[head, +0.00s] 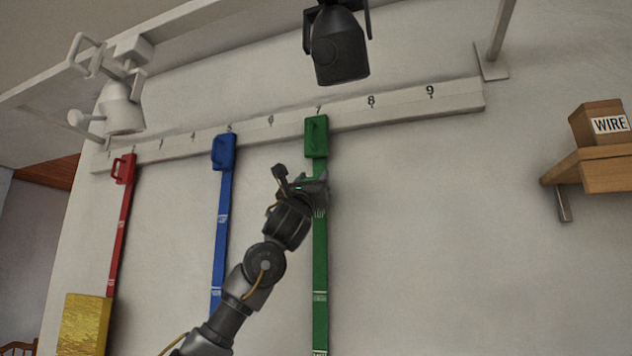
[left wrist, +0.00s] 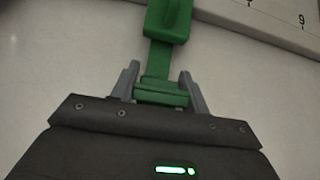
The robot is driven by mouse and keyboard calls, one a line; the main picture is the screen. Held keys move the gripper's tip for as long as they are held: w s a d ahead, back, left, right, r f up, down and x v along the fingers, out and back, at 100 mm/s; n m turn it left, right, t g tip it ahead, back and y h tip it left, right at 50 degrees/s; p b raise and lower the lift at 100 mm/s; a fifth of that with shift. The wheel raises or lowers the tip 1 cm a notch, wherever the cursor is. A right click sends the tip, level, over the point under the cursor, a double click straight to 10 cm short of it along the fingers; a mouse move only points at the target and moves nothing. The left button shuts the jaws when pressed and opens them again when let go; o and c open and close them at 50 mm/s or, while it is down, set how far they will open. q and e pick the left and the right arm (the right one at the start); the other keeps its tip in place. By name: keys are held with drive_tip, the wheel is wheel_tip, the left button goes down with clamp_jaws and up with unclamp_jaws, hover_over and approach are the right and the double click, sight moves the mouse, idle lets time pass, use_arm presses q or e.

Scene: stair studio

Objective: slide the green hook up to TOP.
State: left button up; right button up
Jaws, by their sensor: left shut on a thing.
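A green strip (head: 320,260) runs down the wall, with a green block with a handle (head: 316,137) at its top on the numbered rail, under the 7. My left gripper (head: 314,186) is at the strip a little below that block. In the left wrist view my left gripper (left wrist: 161,82) has its fingers on either side of a green piece, which looks like the green hook (left wrist: 160,97). It is shut on this piece. The green block (left wrist: 169,20) shows just above, with a short stretch of strip between. In the head view the gripper hides the hook. My right gripper is not in view.
A blue strip with a block (head: 223,152) and a red one (head: 124,168) hang to the left. A black lamp (head: 338,50) hangs above the rail (head: 400,105). A shelf with a WIRE box (head: 600,122) is at the right. The wall between is bare.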

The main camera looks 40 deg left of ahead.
use_arm(q)
drive_tip(key=o, duration=1.4)
drive_tip(key=b+v, duration=0.7)
drive_tip(key=v, duration=0.4)
drive_tip(key=shift+w, duration=0.1)
